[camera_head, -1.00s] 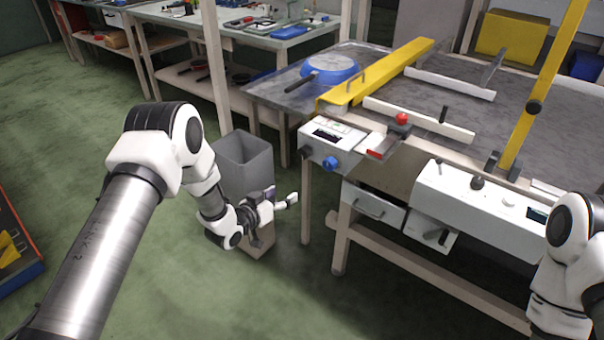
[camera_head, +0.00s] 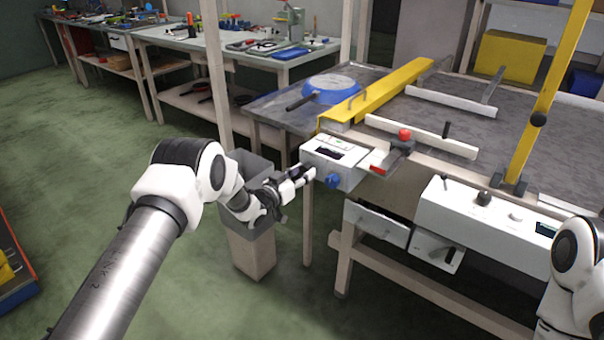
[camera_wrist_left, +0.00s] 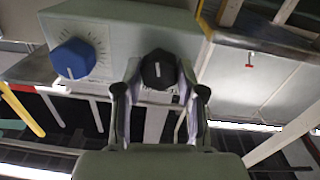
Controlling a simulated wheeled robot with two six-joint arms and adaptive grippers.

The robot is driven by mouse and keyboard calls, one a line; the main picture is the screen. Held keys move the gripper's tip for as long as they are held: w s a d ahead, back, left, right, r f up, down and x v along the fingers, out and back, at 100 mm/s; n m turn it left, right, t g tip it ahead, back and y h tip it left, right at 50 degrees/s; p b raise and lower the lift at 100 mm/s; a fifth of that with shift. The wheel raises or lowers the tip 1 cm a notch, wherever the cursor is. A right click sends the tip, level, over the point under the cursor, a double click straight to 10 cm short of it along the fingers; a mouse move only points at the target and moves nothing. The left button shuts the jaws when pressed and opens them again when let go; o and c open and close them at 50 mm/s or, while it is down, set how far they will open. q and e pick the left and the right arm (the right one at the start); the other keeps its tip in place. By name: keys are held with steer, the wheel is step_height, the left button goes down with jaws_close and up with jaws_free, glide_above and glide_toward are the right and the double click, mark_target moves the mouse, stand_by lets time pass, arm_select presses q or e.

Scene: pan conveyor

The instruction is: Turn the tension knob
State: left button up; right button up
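A pale control box (camera_head: 348,154) is fixed at the table's near left corner. Its front carries a blue knob (camera_head: 333,181), with scale marks around it in the left wrist view (camera_wrist_left: 73,58), and a black knob (camera_wrist_left: 158,70) with a white pointer line. I cannot read which knob is for tension. My left gripper (camera_head: 308,175) is at the box's front, left of the blue knob. In the wrist view its two fingers are apart, one on each side of the black knob; contact is unclear. The head view hides the black knob behind the gripper. My right gripper is out of view.
A red button (camera_head: 404,135) and a second control panel (camera_head: 462,212) are to the right. A blue pan (camera_head: 333,90) lies on the table behind the box. Open floor lies at the left.

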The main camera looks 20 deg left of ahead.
arm_select(q)
steer(key=shift+c, duration=1.3)
steer(key=shift+m, duration=0.4)
steer(key=shift+m+b, duration=0.35)
steer(key=shift+m, duration=0.45)
steer(key=shift+m+b, duration=0.35)
steer(key=shift+m, duration=1.35)
steer(key=o, duration=1.1)
steer(key=shift+o, duration=0.2)
